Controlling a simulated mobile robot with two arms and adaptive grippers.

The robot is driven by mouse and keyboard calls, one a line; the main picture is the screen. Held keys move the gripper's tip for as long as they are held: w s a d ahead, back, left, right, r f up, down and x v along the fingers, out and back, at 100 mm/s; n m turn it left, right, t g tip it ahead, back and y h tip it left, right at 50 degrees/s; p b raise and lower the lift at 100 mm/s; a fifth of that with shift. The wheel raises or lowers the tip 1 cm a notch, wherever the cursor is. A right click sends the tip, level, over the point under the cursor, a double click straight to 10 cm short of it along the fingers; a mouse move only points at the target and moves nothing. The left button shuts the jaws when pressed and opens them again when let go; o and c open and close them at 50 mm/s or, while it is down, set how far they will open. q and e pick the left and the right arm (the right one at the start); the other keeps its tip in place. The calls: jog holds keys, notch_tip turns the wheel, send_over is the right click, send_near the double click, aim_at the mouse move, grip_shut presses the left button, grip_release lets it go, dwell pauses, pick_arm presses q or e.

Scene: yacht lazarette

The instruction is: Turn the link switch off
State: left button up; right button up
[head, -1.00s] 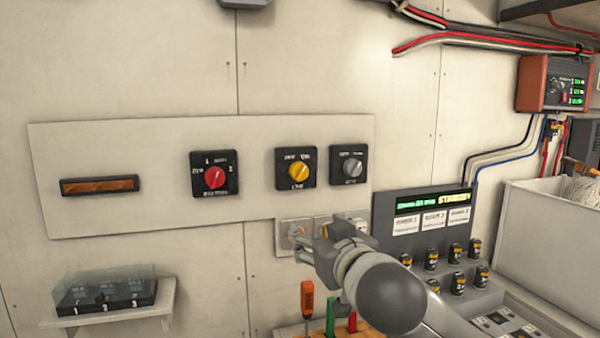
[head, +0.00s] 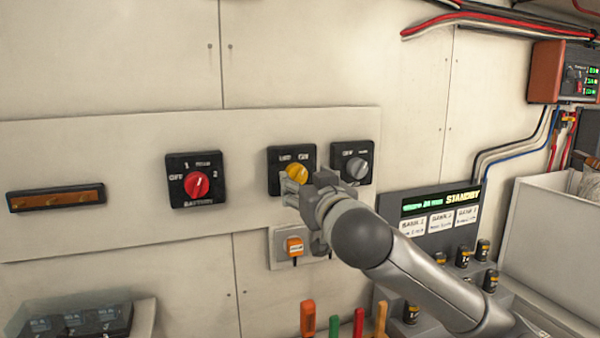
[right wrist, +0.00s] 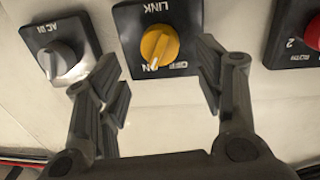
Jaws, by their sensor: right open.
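The link switch (head: 277,165) is a black plate with a yellow knob (head: 296,172) on the wall panel. In the right wrist view the link switch (right wrist: 155,18) appears upside down, and the pale mark on its yellow knob (right wrist: 160,45) points near the ON label. My right gripper (head: 303,192) is in front of the switch's lower part and hides some of it. In the right wrist view its open fingers (right wrist: 160,78) lie on either side of the knob's line, with nothing between them. Contact with the knob is not visible. My left gripper is not in view.
A red-knobbed battery switch (head: 176,182) is left of the link switch; a grey-knobbed switch (head: 357,148) is close on its right. An outlet with an orange plug (head: 294,246) is below. Upright coloured handles (head: 333,325) and a display box (head: 408,205) are lower.

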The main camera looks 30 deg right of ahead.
aim_at(299, 177)
jog(key=x, duration=0.3)
jog(key=shift+w+d+p, duration=0.1)
jog(key=shift+w+p, duration=0.1)
jog(key=shift+p, duration=0.15)
jog(key=shift+w+d+f, duration=0.1)
jog(key=shift+w+d, duration=0.1)
jog(key=shift+w, duration=0.45)
jog(key=shift+c, duration=0.3)
jog(key=c, duration=0.5)
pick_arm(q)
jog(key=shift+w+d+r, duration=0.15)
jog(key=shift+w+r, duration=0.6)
pick_arm(e)
jog(key=c, duration=0.5)
